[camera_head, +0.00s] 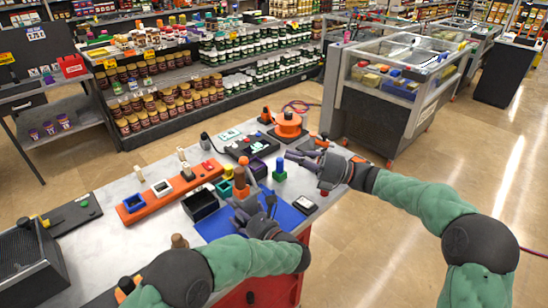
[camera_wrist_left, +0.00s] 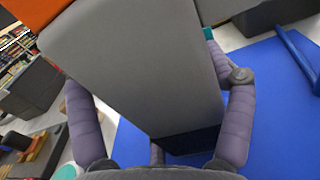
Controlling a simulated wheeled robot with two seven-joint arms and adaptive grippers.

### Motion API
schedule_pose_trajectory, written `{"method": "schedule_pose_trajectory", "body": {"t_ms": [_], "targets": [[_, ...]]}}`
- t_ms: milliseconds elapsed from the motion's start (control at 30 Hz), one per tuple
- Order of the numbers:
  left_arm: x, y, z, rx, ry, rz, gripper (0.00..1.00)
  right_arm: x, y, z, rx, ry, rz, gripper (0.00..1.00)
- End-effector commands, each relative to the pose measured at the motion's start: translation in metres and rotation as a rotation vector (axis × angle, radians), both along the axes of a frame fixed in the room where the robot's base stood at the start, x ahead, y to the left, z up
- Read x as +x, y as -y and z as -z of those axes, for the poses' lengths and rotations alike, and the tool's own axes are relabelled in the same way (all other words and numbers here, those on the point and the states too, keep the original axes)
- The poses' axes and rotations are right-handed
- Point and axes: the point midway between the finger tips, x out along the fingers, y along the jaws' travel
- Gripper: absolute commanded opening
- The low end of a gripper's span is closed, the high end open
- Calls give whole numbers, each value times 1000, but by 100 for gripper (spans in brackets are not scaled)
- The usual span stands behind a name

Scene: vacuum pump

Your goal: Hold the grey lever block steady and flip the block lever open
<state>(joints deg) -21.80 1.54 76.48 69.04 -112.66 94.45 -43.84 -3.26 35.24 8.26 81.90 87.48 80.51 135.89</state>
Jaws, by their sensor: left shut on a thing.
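The grey lever block (camera_wrist_left: 130,60) fills the middle of the left wrist view, with an orange part along its upper left edge. My left gripper (camera_wrist_left: 160,130) is shut on it, one finger on each side. In the head view, my left gripper (camera_head: 250,204) is over the blue mat (camera_head: 285,217); the block is largely hidden there by the hand, with a brown-orange part (camera_head: 240,181) rising above it. I cannot tell the lever's position. My right gripper (camera_head: 305,163) is open and empty to the right, apart from the block, its fingers pointing left.
A blue and green piece (camera_head: 280,171) stands between the two grippers. An orange tray with square sockets (camera_head: 170,199) and a black box (camera_head: 200,203) lie to the left. An orange round device (camera_head: 288,126) is at the back. Bare tabletop (camera_head: 125,245) shows at front left.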

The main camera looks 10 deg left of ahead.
Motion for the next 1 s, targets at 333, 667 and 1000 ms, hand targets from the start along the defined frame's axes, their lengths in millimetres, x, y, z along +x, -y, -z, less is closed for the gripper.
{"method": "schedule_pose_trajectory", "body": {"t_ms": [333,667,1000], "targets": [[0,0,1,0,-1,0,38,-2,35,-7,0,1,0,0],[0,0,1,0,-1,0,96,-2,36,-8,0,1,0,0],[0,0,0,0,0,0,100,-2,36,-7,0,0,0,0]]}}
